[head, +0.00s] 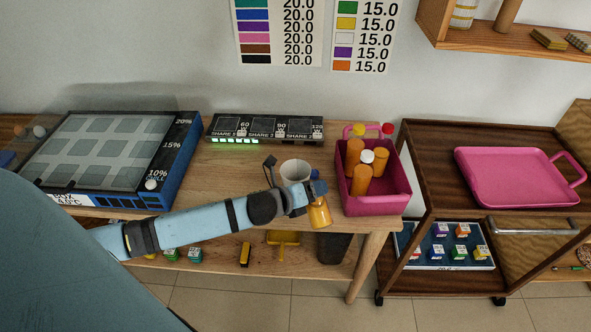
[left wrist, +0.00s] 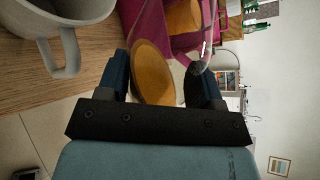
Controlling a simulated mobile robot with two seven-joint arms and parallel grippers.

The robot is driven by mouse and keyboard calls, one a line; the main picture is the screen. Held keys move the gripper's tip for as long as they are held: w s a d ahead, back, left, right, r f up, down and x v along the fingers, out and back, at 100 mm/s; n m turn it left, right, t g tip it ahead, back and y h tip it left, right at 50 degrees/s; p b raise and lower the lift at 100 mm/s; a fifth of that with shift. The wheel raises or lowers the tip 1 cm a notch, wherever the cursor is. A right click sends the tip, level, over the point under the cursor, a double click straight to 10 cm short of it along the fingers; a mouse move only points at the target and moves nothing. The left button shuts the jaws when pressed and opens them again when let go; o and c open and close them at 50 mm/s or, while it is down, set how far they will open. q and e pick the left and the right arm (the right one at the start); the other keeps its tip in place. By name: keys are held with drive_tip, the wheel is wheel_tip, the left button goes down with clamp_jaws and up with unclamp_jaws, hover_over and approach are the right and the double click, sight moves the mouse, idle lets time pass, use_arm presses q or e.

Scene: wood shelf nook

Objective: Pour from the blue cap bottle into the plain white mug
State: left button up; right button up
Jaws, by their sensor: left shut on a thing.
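My left gripper (head: 317,191) is shut on an orange bottle (head: 320,214) near the table's front edge. In the left wrist view the bottle (left wrist: 153,72) sits between the two dark fingers, one round end toward the camera. A small blue part shows above the fingers in the head view, but I cannot tell whether it is the cap or a finger. The plain white mug (head: 295,167) stands upright on the table just behind and left of the gripper, partly hidden by my arm. Its handle and side show in the left wrist view (left wrist: 67,52). My right gripper is out of view.
A magenta basket (head: 378,205) holding several orange bottles stands close right of the gripper. A black panel (head: 265,130) lies behind the mug. A blue-sided grid box (head: 175,165) is at the left. A dark wood cart with a pink tray (head: 515,178) stands right.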

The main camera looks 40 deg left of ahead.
use_arm(q)
drive_tip(key=shift+d, duration=0.15)
idle(0.3)
drive_tip(key=shift+s+d+f+n+g+h, duration=0.2)
drive_tip(key=shift+n+g+h, duration=0.15)
drive_tip(key=shift+n, duration=0.25)
drive_tip(key=shift+d+f+n+g+h+b, duration=0.1)
drive_tip(key=shift+f+n+g+h+b, duration=0.35)
drive_tip(key=shift+f+b, duration=0.35)
idle(0.4)
drive_tip(key=shift+r+n, duration=0.2)
drive_tip(key=shift+n, duration=0.05)
drive_tip(key=shift+w+a+r+n+h, duration=0.3)
drive_tip(key=shift+a+r+n, duration=0.1)
drive_tip(key=shift+r, duration=0.15)
idle(0.4)
drive_tip(key=shift+s+r+p, duration=0.1)
drive_tip(key=shift+r+p, duration=0.1)
drive_tip(key=shift+p, duration=0.3)
drive_tip(key=shift+r+n+g+h+p, duration=0.4)
drive_tip(key=shift+r+n+p, duration=0.1)
drive_tip(key=shift+p, duration=0.25)
